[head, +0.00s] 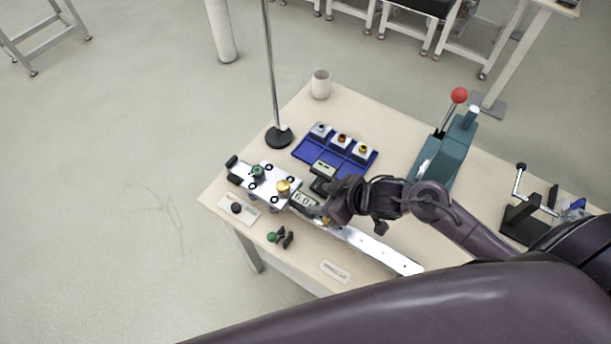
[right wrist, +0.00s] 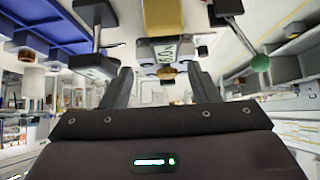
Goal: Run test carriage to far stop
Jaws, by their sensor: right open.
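The test carriage, a silver plate (head: 262,180) with dark round fittings, sits at the left end of the pale straight rail (head: 375,247). A green knob (head: 257,171) and a brass knob (head: 284,186) stand on it. A black end block (head: 232,162) is just beyond the plate's left end. My right gripper (head: 318,200) is open beside the display; its two fingers (right wrist: 160,72) are apart with nothing gripped between them. My left gripper is out of view.
A blue tray (head: 312,157) with several small blocks lies behind the rail. A lamp-like pole on a black base (head: 278,138), a white cup (head: 321,85) and a teal lever press (head: 443,155) stand farther back. A dark button (head: 237,208) and green-knobbed part (head: 273,237) lie in front.

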